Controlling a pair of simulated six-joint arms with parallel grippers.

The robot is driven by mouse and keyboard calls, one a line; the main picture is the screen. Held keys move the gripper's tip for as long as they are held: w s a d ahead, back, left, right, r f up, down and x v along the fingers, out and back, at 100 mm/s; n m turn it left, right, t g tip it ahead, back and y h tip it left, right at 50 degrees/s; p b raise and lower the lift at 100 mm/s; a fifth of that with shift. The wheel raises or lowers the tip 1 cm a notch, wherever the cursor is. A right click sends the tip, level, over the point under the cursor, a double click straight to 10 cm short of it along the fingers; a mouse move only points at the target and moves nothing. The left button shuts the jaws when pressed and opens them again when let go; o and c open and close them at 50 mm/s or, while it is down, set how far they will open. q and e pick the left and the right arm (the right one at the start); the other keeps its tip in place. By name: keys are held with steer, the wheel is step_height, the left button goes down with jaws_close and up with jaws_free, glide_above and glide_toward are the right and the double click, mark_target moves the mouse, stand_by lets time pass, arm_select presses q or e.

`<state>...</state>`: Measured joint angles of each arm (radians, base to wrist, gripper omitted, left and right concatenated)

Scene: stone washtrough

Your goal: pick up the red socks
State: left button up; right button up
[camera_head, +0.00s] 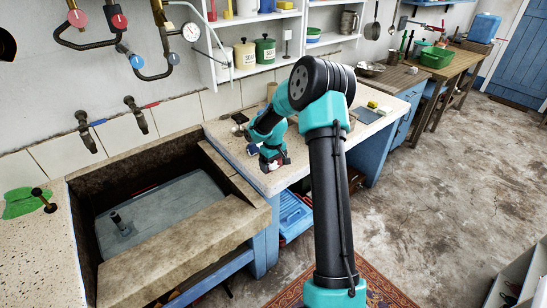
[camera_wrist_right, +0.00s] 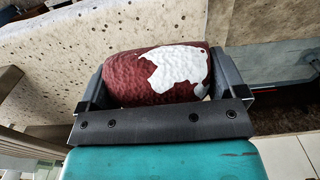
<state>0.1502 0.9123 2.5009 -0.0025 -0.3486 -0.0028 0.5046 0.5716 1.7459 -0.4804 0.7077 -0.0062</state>
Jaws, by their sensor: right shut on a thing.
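The red socks show in the right wrist view as a dark red, bumpy rolled bundle (camera_wrist_right: 150,78) with a white patch on it. The bundle lies across between the two fingers of my right gripper (camera_wrist_right: 158,85), which is shut on it, one finger at each end. In the head view my right gripper (camera_head: 273,158) is at the front edge of the pale speckled counter (camera_head: 228,133), right of the trough. Only a little dark red of the bundle shows there. I cannot tell whether the bundle touches the counter. My left gripper is not in view.
The stone washtrough (camera_head: 105,172) with a broad front ledge (camera_head: 185,250) is at left. A yellow block (camera_head: 372,104) and small items lie on the counter. Shelves with a green canister (camera_head: 265,49) hang above. A blue crate (camera_head: 294,215) is below. The floor at right is mostly clear.

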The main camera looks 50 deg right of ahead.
steer(key=s+a, duration=0.5)
steer(key=a, duration=0.1)
steer(key=shift+s+a+r, duration=0.3)
steer(key=shift+s+r, duration=0.05)
steer(key=shift+r, duration=0.05)
